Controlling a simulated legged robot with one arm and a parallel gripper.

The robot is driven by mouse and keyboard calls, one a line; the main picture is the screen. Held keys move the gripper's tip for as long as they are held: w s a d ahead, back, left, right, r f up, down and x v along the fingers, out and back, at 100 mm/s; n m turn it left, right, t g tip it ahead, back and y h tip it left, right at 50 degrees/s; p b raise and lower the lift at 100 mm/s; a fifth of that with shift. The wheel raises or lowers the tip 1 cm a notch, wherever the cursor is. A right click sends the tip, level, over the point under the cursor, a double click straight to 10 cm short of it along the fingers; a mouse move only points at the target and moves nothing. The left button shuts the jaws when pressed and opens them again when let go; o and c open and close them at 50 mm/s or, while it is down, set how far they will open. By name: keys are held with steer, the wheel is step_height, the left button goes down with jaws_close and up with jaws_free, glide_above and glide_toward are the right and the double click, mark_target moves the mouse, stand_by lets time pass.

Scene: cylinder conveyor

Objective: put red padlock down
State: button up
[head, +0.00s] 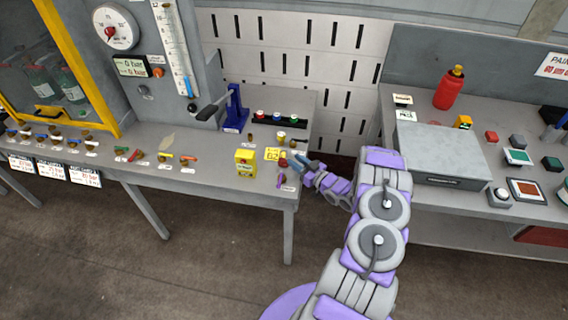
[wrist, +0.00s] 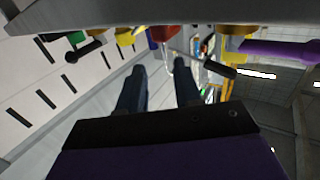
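The red padlock (head: 283,162) is at the right end of the left grey bench, by the front edge, just left of my gripper. In the wrist view the red padlock (wrist: 166,33) is beyond the fingertips, with its thin metal shackle pointing toward the gap between them. My gripper (wrist: 160,68) has two dark fingers standing apart, with no body held between them. In the head view my gripper (head: 302,163) is small, beside the bench's right end. Whether the padlock's underside rests fully on the bench is hard to tell.
The left bench (head: 215,174) holds a yellow box (head: 245,163), a yellow tag (head: 272,154), a purple-handled item (head: 281,182), a blue lever press (head: 235,110) and several small valves. A gap separates it from the right bench, with a grey box (head: 442,154) and red bottle (head: 449,90).

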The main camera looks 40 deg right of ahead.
steer(key=w, duration=0.2)
steer(key=shift+w+a+f, duration=0.2)
steer(key=shift+w+a, duration=0.1)
steer(key=shift+a, duration=0.1)
steer(key=shift+w+a+r+b, duration=0.15)
steer(key=shift+w+a+b, duration=0.15)
steer(key=shift+w, duration=0.15)
steer(key=shift+d, duration=0.2)
steer(key=c, duration=0.4)
jaws_close()
